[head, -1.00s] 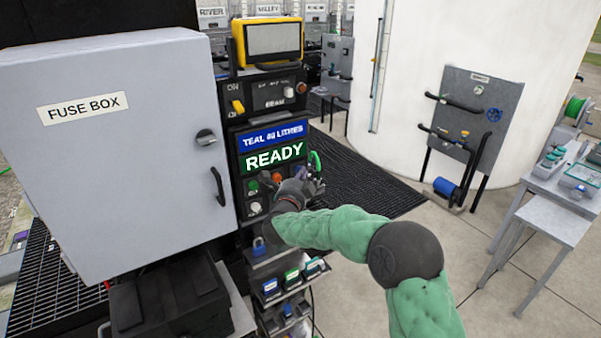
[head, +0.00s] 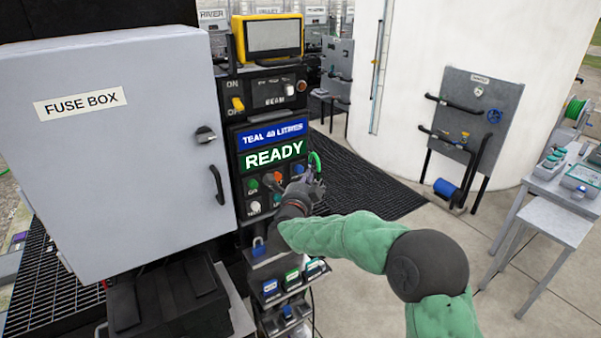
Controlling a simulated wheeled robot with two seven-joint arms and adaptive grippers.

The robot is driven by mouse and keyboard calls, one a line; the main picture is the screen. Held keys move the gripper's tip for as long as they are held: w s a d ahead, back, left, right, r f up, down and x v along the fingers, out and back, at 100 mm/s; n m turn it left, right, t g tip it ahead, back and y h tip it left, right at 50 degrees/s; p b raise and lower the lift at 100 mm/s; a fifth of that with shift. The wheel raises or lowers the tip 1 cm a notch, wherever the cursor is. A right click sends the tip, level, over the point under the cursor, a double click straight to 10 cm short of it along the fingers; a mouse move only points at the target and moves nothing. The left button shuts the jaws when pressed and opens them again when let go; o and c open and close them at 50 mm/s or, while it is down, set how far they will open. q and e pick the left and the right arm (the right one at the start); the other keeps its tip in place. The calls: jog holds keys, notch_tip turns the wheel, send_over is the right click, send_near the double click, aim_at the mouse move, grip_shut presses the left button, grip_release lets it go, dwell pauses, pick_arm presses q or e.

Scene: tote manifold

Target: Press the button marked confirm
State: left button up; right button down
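The black control panel (head: 240,196) carries a row of small buttons under a blue "TEAL 40 LITRES" sign and a green "READY" display (head: 273,155). I see a green button (head: 252,186), an orange-red button (head: 278,178), a blue button (head: 298,170) and a white button (head: 254,208). Their labels are too small to read, so I cannot tell which is marked confirm. My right gripper (head: 312,184) is in front of the right end of the button rows and partly covers them. Its fingers are small and dark; contact and opening are unclear. My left gripper is not in view.
A grey fuse box (head: 130,200) stands close on the left, with a handle toward the panel. A yellow-framed screen (head: 272,38) tops the panel. A blue padlock (head: 258,247) and shelves of small items are below. Open floor lies to the right.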

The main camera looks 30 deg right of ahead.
jog(key=s+b, duration=0.1)
jog(key=s, duration=0.3)
jog(key=shift+s+d, duration=0.1)
jog(key=shift+d, duration=0.05)
jog(key=shift+f, duration=0.1)
dwell(0.7)
